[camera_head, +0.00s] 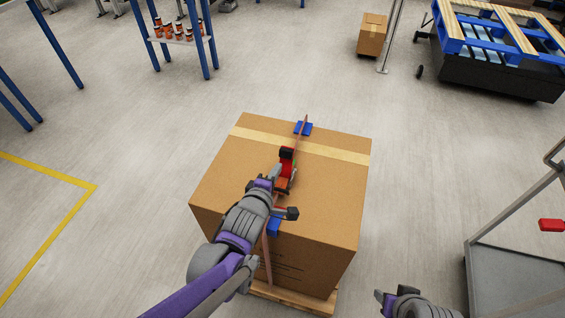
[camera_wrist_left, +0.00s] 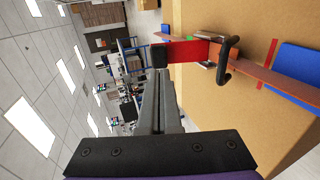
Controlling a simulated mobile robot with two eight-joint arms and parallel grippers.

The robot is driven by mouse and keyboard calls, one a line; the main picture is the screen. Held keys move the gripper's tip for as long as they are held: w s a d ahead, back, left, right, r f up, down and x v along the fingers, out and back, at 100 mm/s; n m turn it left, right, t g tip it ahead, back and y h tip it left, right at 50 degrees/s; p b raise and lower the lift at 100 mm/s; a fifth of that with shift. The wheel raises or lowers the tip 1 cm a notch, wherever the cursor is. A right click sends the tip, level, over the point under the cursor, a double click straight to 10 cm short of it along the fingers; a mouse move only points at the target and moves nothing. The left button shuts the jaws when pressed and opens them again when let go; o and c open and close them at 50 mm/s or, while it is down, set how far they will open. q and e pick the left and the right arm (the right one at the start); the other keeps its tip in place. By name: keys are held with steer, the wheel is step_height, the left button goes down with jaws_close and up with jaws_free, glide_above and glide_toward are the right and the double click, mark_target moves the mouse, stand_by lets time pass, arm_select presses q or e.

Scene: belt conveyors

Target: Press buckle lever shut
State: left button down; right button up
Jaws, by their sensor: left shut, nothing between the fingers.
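A large cardboard box (camera_head: 330,190) carries an orange strap (camera_head: 267,262) with a ratchet buckle on its top. The buckle's red lever (camera_head: 287,162), with a black end, stands up off the strap. In the left wrist view the red lever (camera_wrist_left: 186,53) sticks out from the box side, and a dark handle (camera_wrist_left: 229,62) sits at the buckle. My left gripper (camera_head: 274,173) is shut and empty, its tips close to the lever's black end; I cannot tell if they touch. My right gripper (camera_head: 381,300) is at the bottom edge, apart from the box; its jaws are unclear.
Blue edge protectors (camera_head: 303,128) sit under the strap at the box edges. The box stands on a wooden pallet (camera_head: 300,300). A grey cart (camera_head: 510,280) is at the right, and a blue-legged shelf (camera_head: 180,38) at the back. The floor around the box is clear.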

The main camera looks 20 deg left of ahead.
mark_target(286, 155)
arm_select(q)
steer(key=b+x, duration=0.1)
steer(key=x, duration=0.5)
steer(key=shift+f, duration=0.1)
steer(key=shift+w, duration=0.15)
